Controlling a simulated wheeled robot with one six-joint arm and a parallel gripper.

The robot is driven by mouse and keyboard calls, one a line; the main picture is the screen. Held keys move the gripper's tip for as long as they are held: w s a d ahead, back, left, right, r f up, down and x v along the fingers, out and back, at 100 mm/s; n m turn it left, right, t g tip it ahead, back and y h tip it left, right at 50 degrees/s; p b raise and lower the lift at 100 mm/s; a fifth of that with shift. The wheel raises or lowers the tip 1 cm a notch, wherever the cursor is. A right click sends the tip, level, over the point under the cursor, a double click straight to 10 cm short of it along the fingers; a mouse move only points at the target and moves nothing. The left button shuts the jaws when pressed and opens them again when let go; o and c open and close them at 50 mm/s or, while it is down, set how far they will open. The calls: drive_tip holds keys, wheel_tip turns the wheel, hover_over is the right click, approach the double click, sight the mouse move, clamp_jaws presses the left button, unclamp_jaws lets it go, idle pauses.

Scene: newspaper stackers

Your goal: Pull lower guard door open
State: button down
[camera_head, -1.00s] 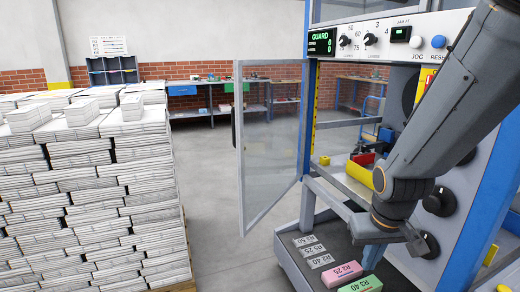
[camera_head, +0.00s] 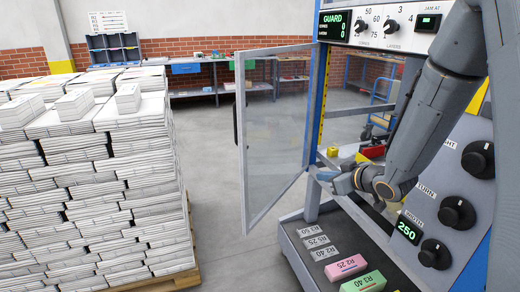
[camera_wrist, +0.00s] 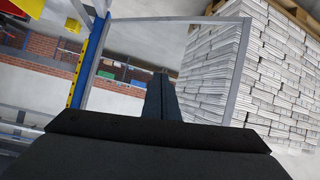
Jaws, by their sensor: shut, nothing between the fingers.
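The lower guard door (camera_head: 274,135) is a clear panel in a grey metal frame, standing swung out to the left of the machine's blue post (camera_head: 316,105). A dark handle sits on its outer left edge. My gripper (camera_head: 318,174) is at the door's hinge side, low in the machine opening, pointing left. In the wrist view my gripper (camera_wrist: 163,76) is shut with nothing in it, and the door's frame (camera_wrist: 238,75) shows beyond it. I cannot tell whether the fingers touch the door.
Stacks of newspapers (camera_head: 100,185) on a pallet stand at the left. A tray (camera_head: 300,262) with grey, pink and green blocks lies below my gripper. The control panel (camera_head: 468,190) with black knobs is at the right. Grey floor between door and stacks is clear.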

drive_tip(key=s+a+r+n+y+p, duration=0.1)
drive_tip(key=a+r+n+y, duration=0.15)
drive_tip(key=a+y, duration=0.25)
drive_tip(key=n+g+y+p, duration=0.2)
drive_tip(key=y, duration=0.3)
approach(251, 153)
drive_tip(key=p+x, duration=0.4)
drive_tip(key=x, duration=0.2)
drive_tip(key=shift+a+r, duration=0.15)
drive_tip(key=shift+a, duration=0.1)
